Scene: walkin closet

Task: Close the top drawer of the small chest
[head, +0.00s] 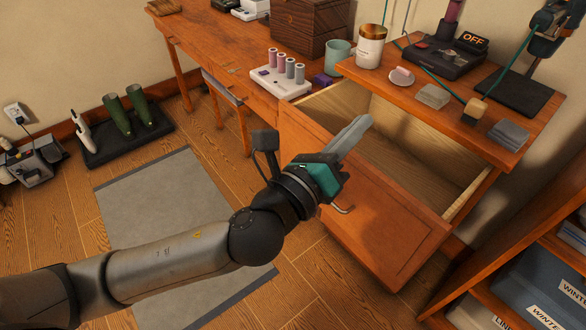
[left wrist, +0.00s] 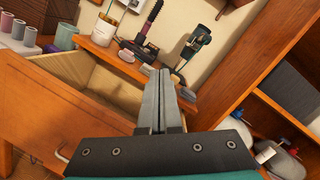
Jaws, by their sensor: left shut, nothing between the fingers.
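The small chest (head: 545,108) is orange-brown wood, and its top drawer (head: 375,222) is pulled well out, with an empty-looking pale interior (head: 398,135). A metal handle (head: 343,209) shows on the drawer front, partly behind my gripper. My left gripper (head: 357,133) is shut and empty; in the head view its fingers overlap the top edge of the drawer front. In the left wrist view the shut fingers (left wrist: 159,90) point over the open drawer (left wrist: 98,85) toward the chest top. I cannot tell whether they touch the drawer. My right gripper is not in view.
Several items crowd the chest top, including a black device marked OFF (head: 445,58), a white jar (head: 370,45) and a soap dish (head: 401,77). A desk (head: 215,50) adjoins at left. A shelf with bins (head: 540,285) stands at right. A grey mat (head: 170,215) lies on the floor.

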